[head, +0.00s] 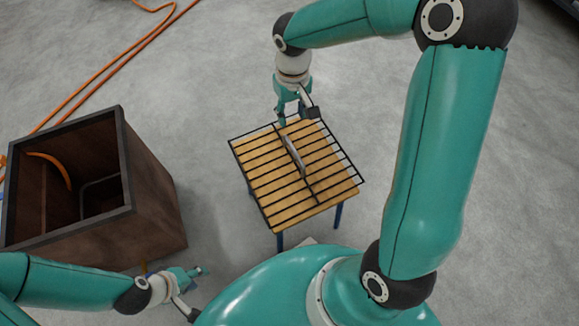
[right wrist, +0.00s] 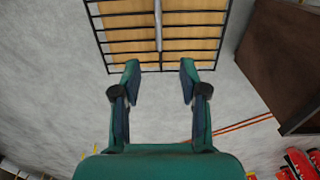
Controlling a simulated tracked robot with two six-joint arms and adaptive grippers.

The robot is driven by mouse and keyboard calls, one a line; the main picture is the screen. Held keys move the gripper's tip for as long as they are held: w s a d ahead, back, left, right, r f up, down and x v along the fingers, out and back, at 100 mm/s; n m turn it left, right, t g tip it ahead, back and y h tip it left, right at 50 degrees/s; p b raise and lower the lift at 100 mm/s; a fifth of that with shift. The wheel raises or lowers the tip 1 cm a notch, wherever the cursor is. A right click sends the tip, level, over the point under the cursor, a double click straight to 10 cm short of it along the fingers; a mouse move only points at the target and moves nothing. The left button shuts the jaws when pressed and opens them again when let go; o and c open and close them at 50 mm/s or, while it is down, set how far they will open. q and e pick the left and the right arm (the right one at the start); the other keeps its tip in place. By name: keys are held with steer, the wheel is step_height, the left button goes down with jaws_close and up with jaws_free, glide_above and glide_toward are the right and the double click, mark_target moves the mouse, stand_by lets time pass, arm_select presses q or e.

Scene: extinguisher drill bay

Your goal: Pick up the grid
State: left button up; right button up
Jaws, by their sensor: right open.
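The grid (head: 254,165) is a black wire rack lying on a small wooden table (head: 290,213) with blue legs. A pale grey bar-like handle (head: 293,152) runs along its middle. In the right wrist view the grid (right wrist: 205,31) fills the top centre, and part of it is out of frame. My right gripper (head: 293,114) is over the far edge of the grid in the head view. The right wrist view shows its fingers (right wrist: 160,70) apart with nothing between them. My left gripper (head: 196,273) is at the lower left, away from the table; its finger gap is unclear.
A dark brown open box (head: 155,200) with an orange hose inside stands left of the table; it also shows in the right wrist view (right wrist: 290,55). Orange hoses (head: 110,62) lie on the grey floor. Red objects (right wrist: 300,163) are at the lower right of the wrist view.

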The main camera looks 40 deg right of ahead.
mark_target(293, 148)
step_height(293, 148, down, 11)
steer(key=b, duration=0.3)
steer(key=shift+f, duration=0.2)
steer(key=f, duration=0.2)
steer(key=f+b, duration=0.1)
steer(key=f, duration=0.1)
steer(key=shift+s, duration=0.4)
steer(key=shift+f+b, duration=0.35)
steer(key=shift+f, duration=0.2)
jaws_close()
steer(key=shift+w+d+r, duration=0.1)
steer(key=shift+r, duration=0.05)
